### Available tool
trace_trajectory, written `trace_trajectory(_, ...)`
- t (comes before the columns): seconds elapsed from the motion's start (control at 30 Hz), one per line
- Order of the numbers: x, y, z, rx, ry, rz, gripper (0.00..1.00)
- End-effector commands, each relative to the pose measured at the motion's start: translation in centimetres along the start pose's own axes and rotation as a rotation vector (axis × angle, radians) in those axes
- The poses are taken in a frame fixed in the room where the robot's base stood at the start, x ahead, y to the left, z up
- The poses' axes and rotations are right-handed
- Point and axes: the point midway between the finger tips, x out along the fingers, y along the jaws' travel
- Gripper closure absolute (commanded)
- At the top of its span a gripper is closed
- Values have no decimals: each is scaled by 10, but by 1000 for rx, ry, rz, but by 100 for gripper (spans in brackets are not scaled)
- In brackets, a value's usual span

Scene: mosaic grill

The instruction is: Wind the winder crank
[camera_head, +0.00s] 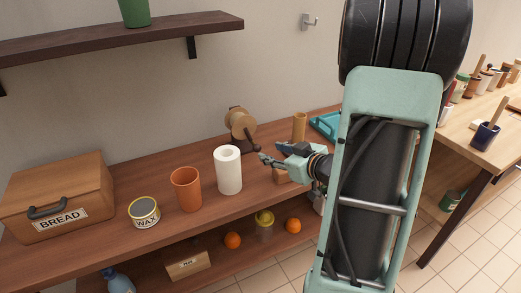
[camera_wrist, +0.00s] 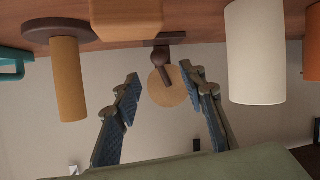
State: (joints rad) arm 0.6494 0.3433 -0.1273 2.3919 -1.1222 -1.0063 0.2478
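The winder (camera_head: 238,122) stands at the back of the wooden counter against the wall. It has a round tan wooden drum and a dark crank (camera_head: 251,142) reaching down on its right side. In the wrist view, which is upside down, the winder's drum (camera_wrist: 172,92) and the dark crank (camera_wrist: 161,58) appear between my fingers. My gripper (camera_head: 272,156) is open and empty, in front of and slightly right of the winder, pointing toward it. The gripper also shows in the wrist view (camera_wrist: 160,75), with its fingers spread apart. The crank appears beyond the fingertips, untouched.
A white paper roll (camera_head: 228,171) stands close left of my gripper. An orange cup (camera_head: 187,190), wax tin (camera_head: 144,212) and bread box (camera_head: 60,197) are farther left. A tan cylinder (camera_head: 299,126) stands at the right, and a shelf (camera_head: 120,38) hangs above.

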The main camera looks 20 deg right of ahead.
Motion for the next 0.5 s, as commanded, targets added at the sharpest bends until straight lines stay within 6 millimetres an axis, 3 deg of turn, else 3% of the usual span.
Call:
trace_trajectory(0.3,61,-1,2,1,0,-1,62)
trace_trajectory(0.5,80,0,1,1,0,0,62)
